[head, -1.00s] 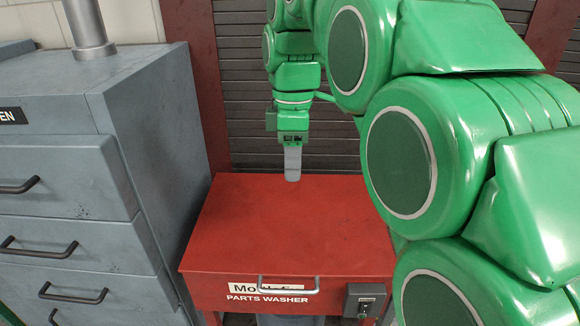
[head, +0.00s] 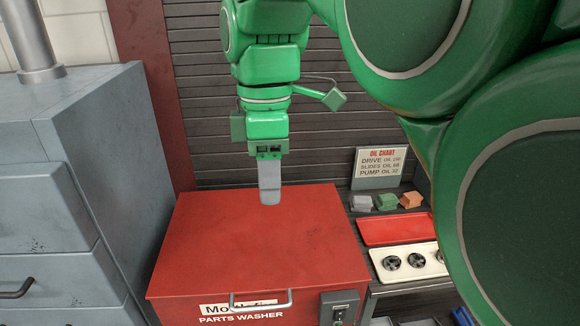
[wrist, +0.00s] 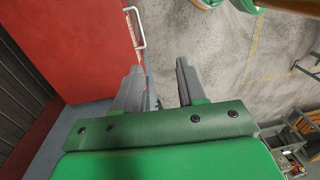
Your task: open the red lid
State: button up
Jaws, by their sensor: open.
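The red lid (head: 262,232) is the flat top of the parts washer box, and it lies shut. A metal handle (head: 260,302) is on its front edge, above the "PARTS WASHER" label. My gripper (head: 270,198) points down above the lid in the head view; its grey fingers overlap the lid's back part in the picture. In the wrist view my gripper (wrist: 158,85) is open and empty, with two grey fingers apart. There the lid (wrist: 75,45) is at the left, and the handle (wrist: 136,27) is just beyond the left finger, apart from it as far as I can tell.
A grey drawer cabinet (head: 90,150) stands close on the left. At right a shelf holds a red tray (head: 397,229), a pale tray with dark round parts (head: 408,263) and small blocks (head: 386,202). The wrist view shows open concrete floor (wrist: 215,45).

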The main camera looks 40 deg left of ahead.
jog(key=shift+s+d+r, duration=0.25)
jog(key=shift+s+d, duration=0.05)
jog(key=shift+d, duration=0.15)
dwell(0.3)
